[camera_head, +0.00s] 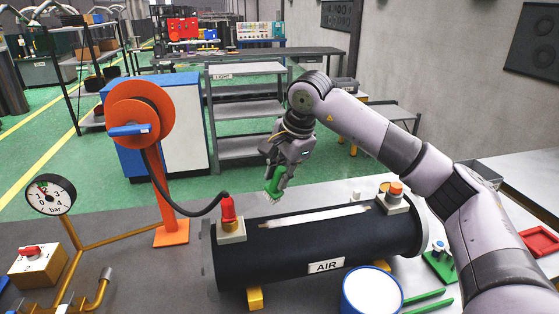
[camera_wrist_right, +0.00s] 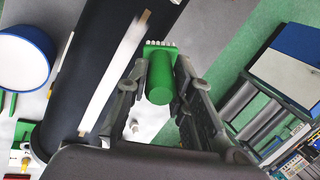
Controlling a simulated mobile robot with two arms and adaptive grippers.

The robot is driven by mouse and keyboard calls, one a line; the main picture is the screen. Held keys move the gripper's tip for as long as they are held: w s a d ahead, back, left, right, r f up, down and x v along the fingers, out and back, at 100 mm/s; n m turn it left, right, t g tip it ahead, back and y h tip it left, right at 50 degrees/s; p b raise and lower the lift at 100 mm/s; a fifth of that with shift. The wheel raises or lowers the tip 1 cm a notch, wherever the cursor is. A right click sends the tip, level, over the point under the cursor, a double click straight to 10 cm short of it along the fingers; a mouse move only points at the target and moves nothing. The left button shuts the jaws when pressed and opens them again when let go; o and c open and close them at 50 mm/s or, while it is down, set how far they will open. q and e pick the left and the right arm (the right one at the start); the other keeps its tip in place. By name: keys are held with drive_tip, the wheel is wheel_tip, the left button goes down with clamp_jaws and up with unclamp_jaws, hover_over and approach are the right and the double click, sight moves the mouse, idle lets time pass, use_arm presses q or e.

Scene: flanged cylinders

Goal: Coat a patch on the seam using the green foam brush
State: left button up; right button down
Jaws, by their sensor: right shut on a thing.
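My right gripper (camera_head: 281,172) is shut on the green foam brush (camera_head: 273,186), above and behind the black cylinder (camera_head: 300,262) in the head view. In the right wrist view the brush's green handle (camera_wrist_right: 161,82) sits between the fingers of the gripper (camera_wrist_right: 160,85), with a pale tip at its far end. The seam (camera_head: 315,216) is a white strip along the top of the cylinder. It also shows in the right wrist view (camera_wrist_right: 110,76). The brush is apart from the seam. My left gripper is out of view.
A red-topped fitting (camera_head: 229,219) and an orange-capped fitting (camera_head: 394,194) stand on the cylinder's two ends. A blue-rimmed white pot (camera_head: 371,293) stands in front. A pressure gauge (camera_head: 50,195) and an orange hose-reel stand (camera_head: 171,215) are at left.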

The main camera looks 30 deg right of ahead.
drive_tip(key=shift+r+p, duration=0.4)
drive_tip(key=shift+r, duration=0.55)
